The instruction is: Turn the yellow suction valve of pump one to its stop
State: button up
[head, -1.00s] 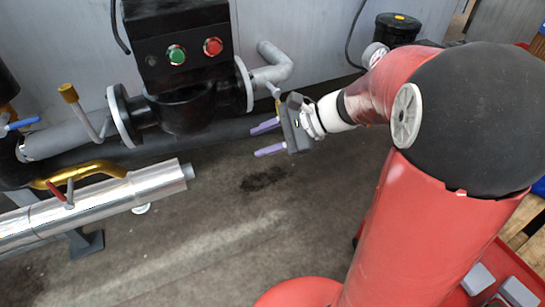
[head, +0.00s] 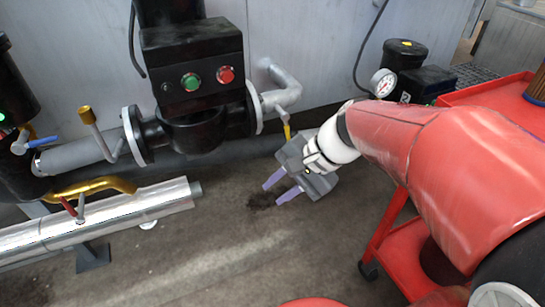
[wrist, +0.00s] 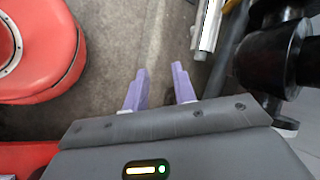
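The pump is a black unit with a green and a red button (head: 193,75), flanged to grey pipes on both sides. A small yellow handle (head: 287,130) hangs below the grey pipe at the pump's right; it looks like the yellow valve, partly hidden by my gripper. My gripper (head: 277,190) is just below and right of this handle in the head view, its purple fingers pointing down-left over the floor. In the wrist view the fingers (wrist: 160,85) are apart with nothing between them. The yellow handle cannot be made out in the wrist view.
A pressure gauge (head: 383,83) and a black motor stand behind my arm. A red cart (head: 480,92) is at the right. A silver pipe (head: 115,212), a golden bent pipe (head: 95,188) and a blue lever (head: 42,141) are at the left.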

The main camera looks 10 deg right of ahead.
jog(key=f+n+g+h, duration=0.1)
jog(key=f+g+h, duration=0.1)
jog(key=f, duration=0.1)
jog(key=d+f+n+g+h, duration=0.1)
jog(key=f+g+h, duration=0.1)
jog(key=d+f+n+g+h, duration=0.1)
jog(key=f+g+h, duration=0.1)
jog(key=f, duration=0.1)
jog(key=shift+w+d+f, duration=0.1)
jog(key=shift+d+f, duration=0.05)
jog(key=shift+f, duration=0.2)
grip_shut()
jog(key=w+f+n+t+h, duration=0.4)
jog(key=w+n+h, duration=0.3)
jog(key=w+h, duration=0.75)
jog(key=w+a+n+t+h, duration=0.4)
jog(key=w+a+t+h, duration=0.1)
jog(key=a+t, duration=0.45)
jog(key=p, duration=0.2)
send_near(287, 129)
jog(key=w+d+f, duration=0.1)
jog(key=w+d, duration=0.2)
jog(key=d, duration=0.2)
jog(key=shift+w+d+f+g, duration=0.2)
jog(key=shift+w+d+g, duration=0.15)
jog(key=shift+w+g, duration=0.1)
